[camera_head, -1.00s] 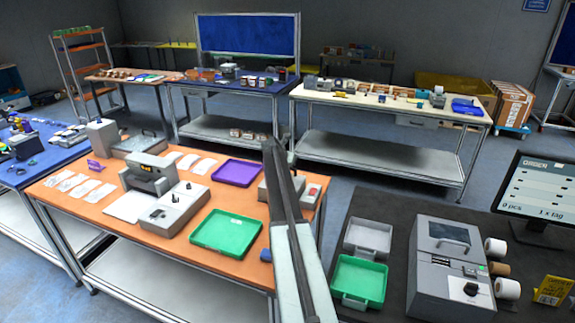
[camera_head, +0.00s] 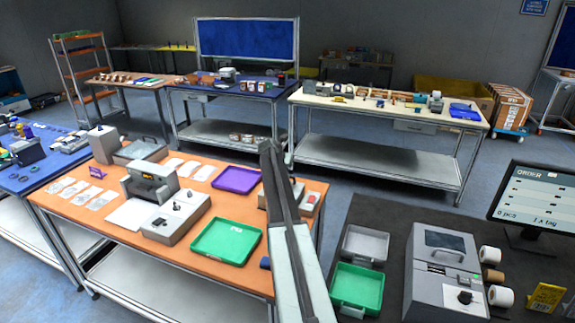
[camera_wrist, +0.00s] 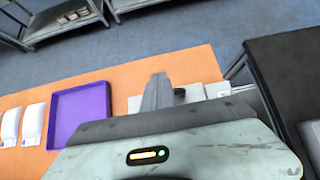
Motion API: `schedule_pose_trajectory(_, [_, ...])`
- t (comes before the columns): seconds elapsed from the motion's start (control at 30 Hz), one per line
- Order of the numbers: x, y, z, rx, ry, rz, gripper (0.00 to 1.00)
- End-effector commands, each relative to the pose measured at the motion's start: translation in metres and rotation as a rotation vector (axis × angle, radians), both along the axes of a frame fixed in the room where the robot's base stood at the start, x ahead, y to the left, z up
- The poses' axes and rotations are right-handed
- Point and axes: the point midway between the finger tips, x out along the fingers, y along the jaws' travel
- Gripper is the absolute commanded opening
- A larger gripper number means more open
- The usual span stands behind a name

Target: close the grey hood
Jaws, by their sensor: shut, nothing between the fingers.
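On the orange table (camera_head: 215,272) stands a grey machine (camera_head: 170,222) with a raised grey block, which looks like the hood (camera_head: 138,185), at its back left. I cannot tell for sure that this is the hood, or how far open it is. My gripper (camera_head: 270,150) points up and away, right of that machine and apart from it. In the wrist view my gripper (camera_wrist: 157,92) is shut and empty over the orange table, in front of a small pale device (camera_wrist: 205,94). The grey machine is not seen in the wrist view.
A purple tray (camera_head: 237,180) and a green tray (camera_head: 225,240) lie between the machine and my arm. A grey printer (camera_head: 445,275) with a windowed lid stands on the dark table at right. Blue floor lies open behind the orange table.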

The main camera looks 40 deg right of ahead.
Motion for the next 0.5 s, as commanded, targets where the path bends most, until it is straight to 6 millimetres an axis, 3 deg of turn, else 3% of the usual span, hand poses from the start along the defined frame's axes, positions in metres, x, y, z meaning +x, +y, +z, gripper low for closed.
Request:
schedule_pose_trajectory(0.03, [-0.002,0.002,0.025,0.0,0.001,-0.001,0.0])
schedule_pose_trajectory(0.23, [-0.006,0.01,0.071,0.0,0.001,-0.001,0.0])
schedule_pose_trajectory(0.37, [-0.007,0.014,0.092,0.0,0.001,-0.001,0.0])
schedule_pose_trajectory(0.5, [-0.008,0.017,0.097,0.0,0.0,-0.001,0.0])
